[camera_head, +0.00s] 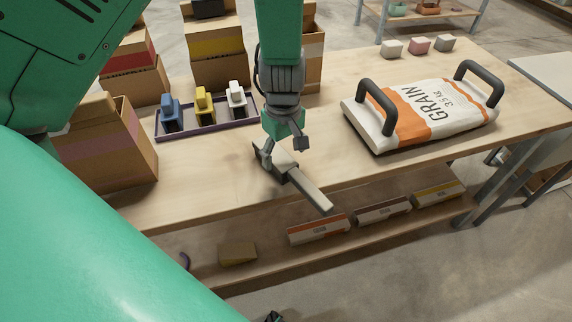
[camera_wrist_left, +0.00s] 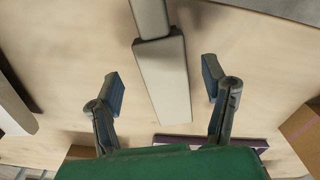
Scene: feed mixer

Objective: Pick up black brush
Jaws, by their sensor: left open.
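A long grey tool with dark sides (camera_head: 313,192), which appears to be the brush, lies on the wooden table near its front edge. Its wide part lies under my left gripper (camera_head: 284,151) and its narrow handle points toward the front right. In the left wrist view, the wide grey back of the brush (camera_wrist_left: 165,85) shows between the two fingers of my left gripper (camera_wrist_left: 163,86). The fingers are spread, with a gap on each side, and hold nothing. No bristles can be seen.
A purple-rimmed tray (camera_head: 215,128) with blue, yellow and white items stands behind on the left. Cardboard boxes (camera_head: 108,150) stand at the left and back. A grain bag (camera_head: 425,112) with black handles lies on the right. Small blocks (camera_head: 419,45) sit farther back.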

